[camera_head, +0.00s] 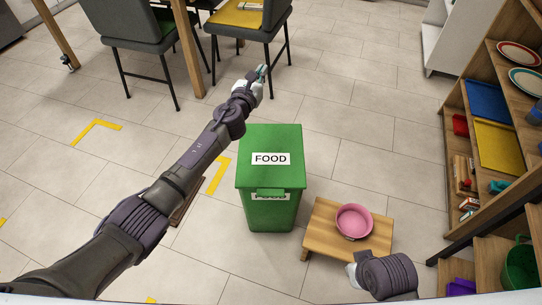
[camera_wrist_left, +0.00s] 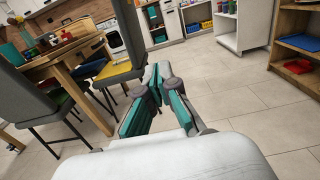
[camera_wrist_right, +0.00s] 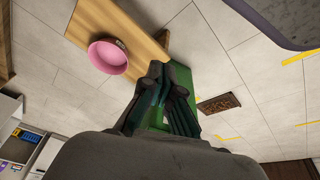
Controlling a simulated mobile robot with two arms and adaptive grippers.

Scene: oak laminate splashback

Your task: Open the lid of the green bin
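The green bin (camera_head: 270,205) stands upright on the floor in the middle of the head view. Its flat lid (camera_head: 270,143), labelled FOOD, is closed, with a small front tab (camera_head: 270,192). My left gripper (camera_head: 262,73) is beyond the bin's far side, reaching past it, apart from it; in the left wrist view its fingertips (camera_wrist_left: 160,68) come together with nothing between them. My right gripper's fingertips (camera_wrist_right: 168,70) show in the right wrist view, in front of the green bin (camera_wrist_right: 187,75); whether they touch each other or the bin is unclear. The head view does not show those fingertips.
A low wooden stool (camera_head: 325,238) with a pink bowl (camera_head: 354,221) stands right of the bin. A wooden shelf unit (camera_head: 455,115) with plates and trays lines the right side. Grey chairs (camera_head: 130,27) stand at the back. Open floor (camera_head: 345,110) lies behind and right of the bin.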

